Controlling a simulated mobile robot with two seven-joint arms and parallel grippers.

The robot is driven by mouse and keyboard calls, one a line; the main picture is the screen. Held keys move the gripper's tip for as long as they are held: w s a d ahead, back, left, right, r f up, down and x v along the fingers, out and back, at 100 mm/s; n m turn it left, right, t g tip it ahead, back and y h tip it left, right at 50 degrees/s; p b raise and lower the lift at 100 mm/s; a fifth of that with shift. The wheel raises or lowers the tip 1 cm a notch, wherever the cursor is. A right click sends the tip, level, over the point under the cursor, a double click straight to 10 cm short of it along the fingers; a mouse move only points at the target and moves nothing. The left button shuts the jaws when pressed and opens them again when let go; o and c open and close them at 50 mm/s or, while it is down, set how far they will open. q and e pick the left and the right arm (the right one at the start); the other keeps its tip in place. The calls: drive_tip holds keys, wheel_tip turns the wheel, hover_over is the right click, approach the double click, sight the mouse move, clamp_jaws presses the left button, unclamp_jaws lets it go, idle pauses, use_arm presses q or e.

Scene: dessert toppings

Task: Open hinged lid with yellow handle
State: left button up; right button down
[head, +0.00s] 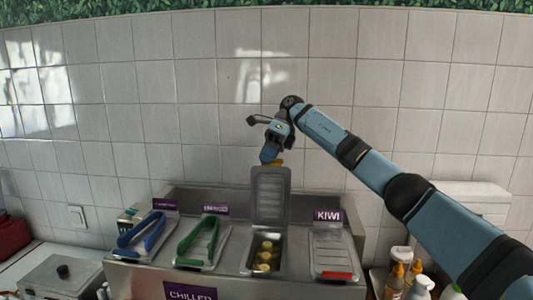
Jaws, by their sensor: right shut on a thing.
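The hinged lid (270,196) is a translucent grey panel standing raised, close to upright, at the back of its compartment in the metal topping station. Its yellow handle (277,163) shows at the top edge of the lid. My right gripper (270,158) comes down from above and is shut on the yellow handle, partly hiding it. Below the lid the compartment (250,263) is uncovered, with several yellowish pieces (265,254) inside. My left gripper is not in view.
Closed lids flank the open one: one with blue tongs (142,232), one with green tongs (211,240), and one with a red handle (337,276) under a KIWI sign (328,215). Bottles (397,275) stand at the right. A tiled wall is behind.

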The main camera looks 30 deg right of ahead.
drive_tip(key=shift+d+f, duration=0.15)
drive_tip(key=shift+f, duration=0.7)
drive_tip(key=c, duration=1.2)
unclamp_jaws()
drive_tip(key=shift+w, duration=0.1)
drive_tip(key=shift+c, duration=0.2)
drive_tip(key=o, duration=0.3)
drive_tip(key=shift+w+d+f, duration=0.1)
drive_tip(key=shift+f, duration=0.05)
